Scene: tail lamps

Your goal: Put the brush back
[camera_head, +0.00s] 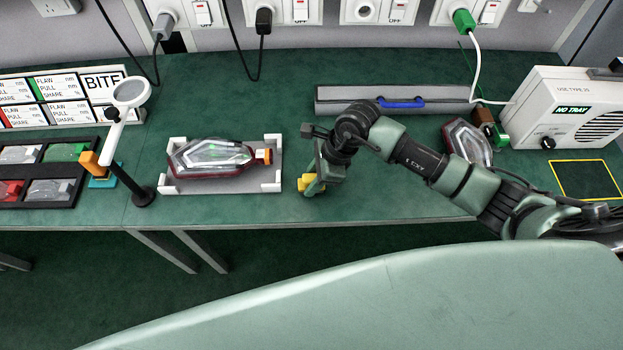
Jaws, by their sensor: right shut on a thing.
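My right gripper (315,187) reaches in from the right and points down over the green bench, just right of the lamp cradle. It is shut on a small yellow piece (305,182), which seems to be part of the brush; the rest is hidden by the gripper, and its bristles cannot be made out. A long grey tray (345,93) lies behind my right arm with a blue bar-like item (402,103) in it; the arm hides part of its front. My left gripper is not in view.
A red-rimmed tail lamp (212,158) sits in the cradle (235,187). Another lamp (467,140) lies behind my right arm. A round-headed stand (143,197) and a lamp rack (75,190) are left. A white speaker box (570,105) and yellow-outlined square (587,180) are right.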

